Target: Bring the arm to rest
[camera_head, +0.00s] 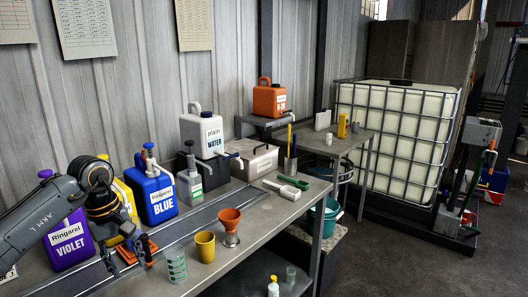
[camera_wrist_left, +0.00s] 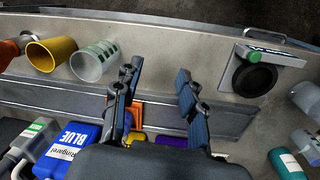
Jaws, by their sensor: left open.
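My left arm comes in from the left in the head view, reaching in front of the violet canister (camera_head: 68,242) and a mostly hidden yellow canister. My left gripper (camera_head: 138,250) points down over the near part of the metal bench (camera_head: 235,262). In the left wrist view the two fingers of the left gripper (camera_wrist_left: 157,92) stand apart with nothing held between them. A small orange object (camera_wrist_left: 136,112) lies beneath, close to one finger. My right gripper is not in view.
The blue canister (camera_head: 155,197) stands just behind the gripper. A greenish ringed cup (camera_head: 176,266), a yellow cup (camera_head: 205,247) and an orange funnel-shaped cup (camera_head: 229,220) stand to the right. A water canister (camera_head: 203,135) is further back.

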